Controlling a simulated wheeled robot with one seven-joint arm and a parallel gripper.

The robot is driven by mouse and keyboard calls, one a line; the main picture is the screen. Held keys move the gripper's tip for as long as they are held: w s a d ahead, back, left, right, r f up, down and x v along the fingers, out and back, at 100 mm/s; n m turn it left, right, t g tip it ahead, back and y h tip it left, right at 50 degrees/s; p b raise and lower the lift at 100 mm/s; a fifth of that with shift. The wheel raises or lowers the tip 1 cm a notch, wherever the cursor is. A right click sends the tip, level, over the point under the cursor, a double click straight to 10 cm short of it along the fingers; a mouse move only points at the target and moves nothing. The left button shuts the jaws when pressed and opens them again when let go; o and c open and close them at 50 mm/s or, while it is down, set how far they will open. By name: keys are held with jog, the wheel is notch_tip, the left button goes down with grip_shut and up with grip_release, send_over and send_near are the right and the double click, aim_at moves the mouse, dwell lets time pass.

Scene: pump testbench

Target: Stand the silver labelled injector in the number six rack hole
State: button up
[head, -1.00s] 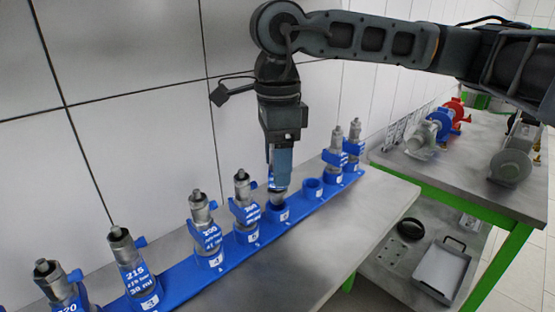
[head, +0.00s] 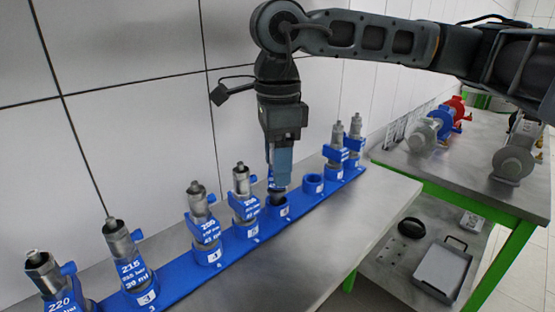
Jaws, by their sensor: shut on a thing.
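My gripper (head: 278,186) is shut on an injector (head: 271,184) and points straight down over the blue rack (head: 182,283). Only a strip of the injector's blue label with white marks shows beside the fingers; the fingers hide most of its body. The injector stands about upright at the number six rack hole (head: 277,211), between the injector in hole five and an empty hole. Its lower end seems to be within the hole's blue collar, but how deep it sits I cannot tell.
Several silver injectors with blue labels stand left of my gripper, the closest neighbour (head: 243,195) in hole five. An empty collar (head: 313,183) lies just right, then two more injectors (head: 334,152). The grey bench (head: 345,225) is clear in front. Another table (head: 450,175) with pumps stands right.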

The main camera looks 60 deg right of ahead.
jog(key=shift+f+b, duration=1.1)
jog(key=shift+b, duration=0.3)
dwell(0.3)
jog(key=o, duration=1.4)
notch_tip(320, 180, up, 8)
jog(key=shift+f, duration=0.1)
